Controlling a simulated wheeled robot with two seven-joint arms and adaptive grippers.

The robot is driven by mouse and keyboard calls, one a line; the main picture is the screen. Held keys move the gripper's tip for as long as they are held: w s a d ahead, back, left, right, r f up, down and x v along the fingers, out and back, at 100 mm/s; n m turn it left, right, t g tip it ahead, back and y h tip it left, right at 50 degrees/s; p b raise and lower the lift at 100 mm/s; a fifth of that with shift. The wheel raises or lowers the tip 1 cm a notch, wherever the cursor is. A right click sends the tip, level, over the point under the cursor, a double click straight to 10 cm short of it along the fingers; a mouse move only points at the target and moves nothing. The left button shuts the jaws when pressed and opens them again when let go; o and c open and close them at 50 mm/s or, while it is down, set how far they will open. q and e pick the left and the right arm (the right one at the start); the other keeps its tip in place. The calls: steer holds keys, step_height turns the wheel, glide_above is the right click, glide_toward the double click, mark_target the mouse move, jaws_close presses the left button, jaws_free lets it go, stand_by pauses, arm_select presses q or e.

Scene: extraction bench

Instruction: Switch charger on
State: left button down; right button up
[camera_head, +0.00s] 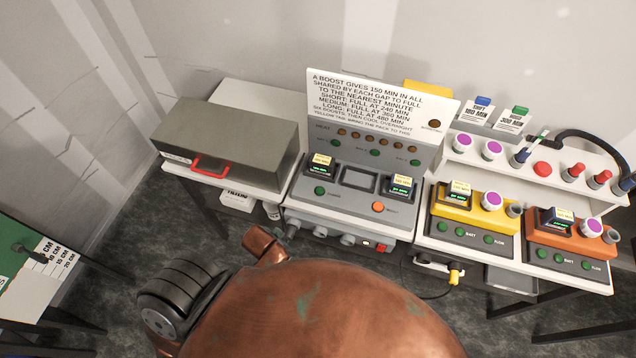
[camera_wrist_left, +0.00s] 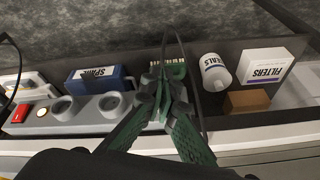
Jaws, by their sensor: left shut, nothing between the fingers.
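The grey charger strip (camera_head: 331,236) runs along the front edge below the middle console. It has round sockets, a red switch (camera_head: 381,247) at its right end and a small pale round lamp or button (camera_head: 366,244) beside the switch. In the left wrist view the strip (camera_wrist_left: 82,122) runs left of the fingers, with the red switch (camera_wrist_left: 22,114) at its far end and the round lamp (camera_wrist_left: 42,112) next to it. My left gripper (camera_wrist_left: 166,72) is shut and empty, over the strip's other end, apart from the switch. Whether the switch is on cannot be told. My right gripper is not in view.
The console (camera_head: 357,204) stands above the strip. A grey box with a red handle (camera_head: 209,166) is at left; yellow (camera_head: 444,212) and orange (camera_head: 541,231) units are at right. The wrist view shows a SPARE box (camera_wrist_left: 100,78), bottle (camera_wrist_left: 216,72) and FILTERS box (camera_wrist_left: 265,67) below the bench.

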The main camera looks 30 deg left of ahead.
arm_select(q)
step_height(320, 180, up, 11)
steer(key=w+d+m+t+p, duration=0.1)
steer(key=w+m+p, duration=0.1)
steer(key=w+d+r+m+t+h, duration=0.25)
steer(key=w+d+m, duration=0.25)
steer(key=w+m, duration=0.25)
steer(key=w+d+r+m+t+h, duration=0.1)
steer(key=w+d+r+m+h, duration=0.15)
steer(key=w+d+m, duration=0.55)
steer(key=w+a+r+m, duration=0.1)
steer(key=w+a+m, duration=0.1)
steer(key=a+m, duration=0.4)
steer(key=w+a+r+m, duration=0.2)
steer(key=w+a+m, duration=0.1)
steer(key=a+m, duration=0.3)
steer(key=m+g, duration=0.1)
steer(key=m, duration=0.1)
steer(key=shift+a+r+m+h+p, duration=0.15)
steer(key=shift+r+m+h+p, duration=0.15)
steer(key=shift+m+h+p, duration=0.1)
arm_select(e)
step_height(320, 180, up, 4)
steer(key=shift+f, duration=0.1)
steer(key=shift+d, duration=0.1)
